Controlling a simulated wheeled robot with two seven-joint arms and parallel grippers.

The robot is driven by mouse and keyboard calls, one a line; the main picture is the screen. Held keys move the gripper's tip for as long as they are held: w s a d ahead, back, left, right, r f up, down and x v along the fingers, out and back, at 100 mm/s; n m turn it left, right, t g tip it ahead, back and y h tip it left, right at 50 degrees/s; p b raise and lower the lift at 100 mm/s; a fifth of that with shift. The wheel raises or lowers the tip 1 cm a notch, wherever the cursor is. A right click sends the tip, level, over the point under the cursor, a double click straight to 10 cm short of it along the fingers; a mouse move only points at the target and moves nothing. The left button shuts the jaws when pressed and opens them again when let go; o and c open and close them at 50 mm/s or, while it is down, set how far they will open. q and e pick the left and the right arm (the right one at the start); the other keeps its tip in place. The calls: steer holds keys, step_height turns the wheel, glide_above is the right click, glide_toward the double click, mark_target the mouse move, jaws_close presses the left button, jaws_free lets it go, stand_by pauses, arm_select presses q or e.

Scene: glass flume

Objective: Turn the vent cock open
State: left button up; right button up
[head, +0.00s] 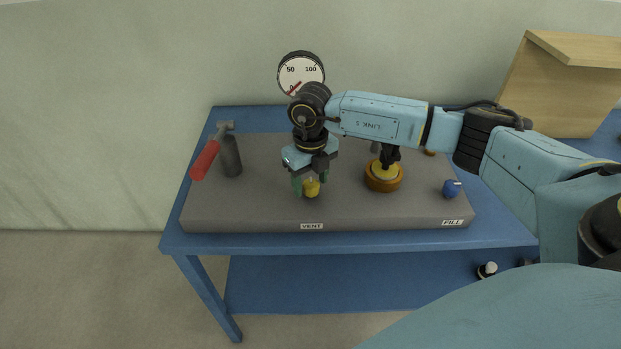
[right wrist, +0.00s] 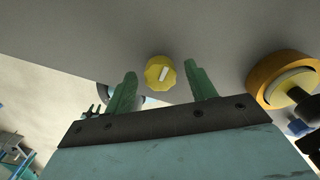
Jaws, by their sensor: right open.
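The vent cock is a yellow knob (head: 312,187) on the grey panel, behind the label VENT (head: 312,226). In the right wrist view the knob (right wrist: 160,74) shows a white pointer mark on its face. My right gripper (head: 311,184) is over the knob, pointing down, with its green fingers spread. In the right wrist view the gripper's fingers (right wrist: 163,82) are apart, one on each side of the knob, with gaps between them and it. I cannot tell how far the fingertips are above the panel. My left gripper does not show.
The grey panel (head: 250,209) lies on a blue table (head: 350,240). A red-handled lever (head: 205,160) stands at left, an orange-and-yellow wheel (head: 384,177) right of the gripper, and a blue knob (head: 451,188) behind the label FILL (head: 453,222). A round gauge (head: 301,72) is behind.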

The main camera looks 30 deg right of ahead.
mark_target(310, 183)
steer(key=shift+r, duration=0.1)
step_height(310, 183, up, 13)
stand_by(0.4)
stand_by(0.3)
